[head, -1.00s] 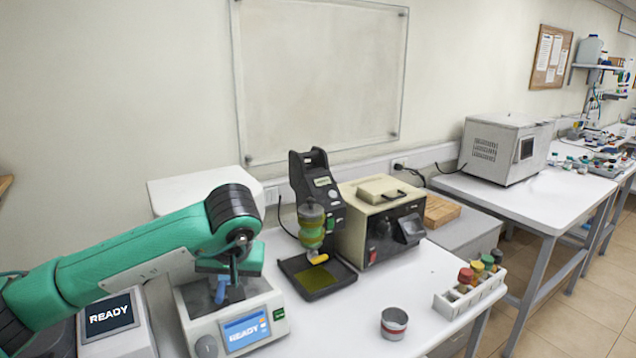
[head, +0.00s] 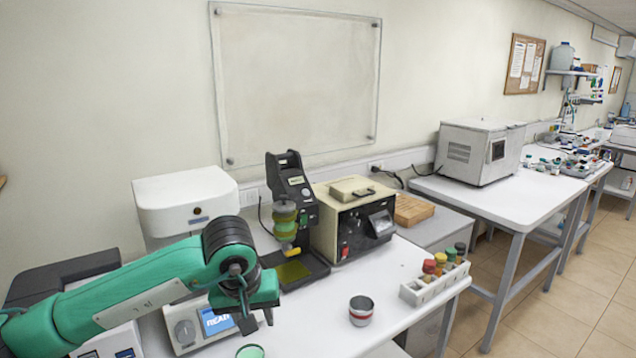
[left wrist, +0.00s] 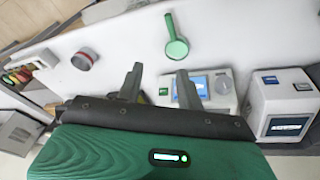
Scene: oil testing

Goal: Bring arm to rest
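My left arm comes in from the left in the head view, with its gripper (head: 257,318) above the white table, in front of the small device with a lit blue screen (head: 216,320). In the left wrist view the two fingers of this gripper (left wrist: 158,82) stand apart with nothing between them. A green round-headed tool with a handle (left wrist: 177,47) lies on the table beyond the fingers; its round end (head: 250,351) shows at the bottom edge of the head view. My right gripper is not in view.
A black stand with a yellow-green jar (head: 285,222) and a beige tester (head: 350,220) stand behind. A grey-red tin (head: 361,311) and a white rack with colored-cap bottles (head: 412,295) are at right. The table between the arm and the tin is clear.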

